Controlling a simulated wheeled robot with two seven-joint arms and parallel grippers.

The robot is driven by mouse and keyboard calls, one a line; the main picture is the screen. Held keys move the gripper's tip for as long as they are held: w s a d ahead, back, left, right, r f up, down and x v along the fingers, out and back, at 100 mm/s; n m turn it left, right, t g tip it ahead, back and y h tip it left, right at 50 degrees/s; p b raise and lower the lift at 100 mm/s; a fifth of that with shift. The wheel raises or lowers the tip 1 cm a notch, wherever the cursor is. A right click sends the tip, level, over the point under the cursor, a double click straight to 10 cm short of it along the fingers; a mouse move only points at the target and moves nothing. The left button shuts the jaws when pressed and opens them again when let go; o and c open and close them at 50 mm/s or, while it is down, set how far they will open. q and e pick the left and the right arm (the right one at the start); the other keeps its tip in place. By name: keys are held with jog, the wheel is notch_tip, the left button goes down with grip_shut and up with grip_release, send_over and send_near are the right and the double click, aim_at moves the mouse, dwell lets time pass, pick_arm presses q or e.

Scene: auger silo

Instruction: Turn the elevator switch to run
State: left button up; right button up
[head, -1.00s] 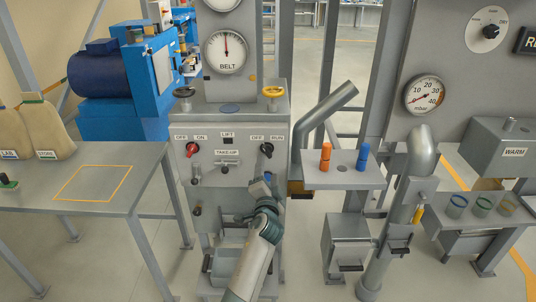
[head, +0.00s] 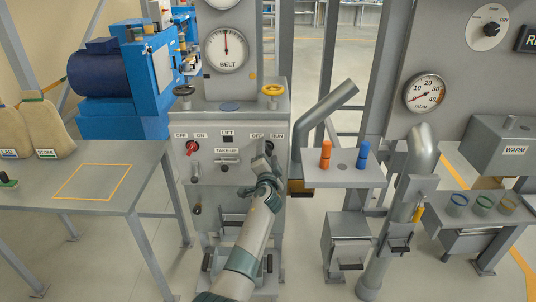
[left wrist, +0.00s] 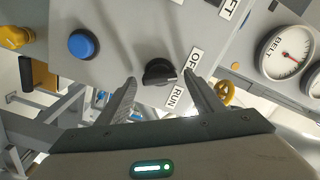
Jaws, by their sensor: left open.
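The elevator switch (left wrist: 160,72) is a black rotary knob on the grey cabinet front, between the OFF label (left wrist: 196,60) and the RUN label (left wrist: 177,97). In the left wrist view it sits between the tips of my open left gripper (left wrist: 160,80), one finger on each side. I cannot tell whether the fingers touch it, or exactly which label it points to. In the head view my left gripper (head: 263,165) reaches up to the panel from below and partly covers the switch. My right gripper does not show.
A blue button (left wrist: 82,43) is below the switch. A yellow handwheel (head: 272,91) is above. A shelf with an orange bottle (head: 325,156) and a blue bottle (head: 362,158) juts out at right.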

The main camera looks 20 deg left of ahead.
pick_arm(q)
jog(key=c, duration=1)
jog(key=shift+c, duration=0.2)
jog(key=shift+m, duration=0.4)
jog(key=shift+f+m, duration=0.1)
jog(key=shift+m, duration=1.1)
jog(key=m, duration=0.2)
jog(key=shift+m, duration=0.3)
jog(key=m+p, duration=0.1)
jog(key=m, duration=0.5)
jog(key=shift+f, duration=0.2)
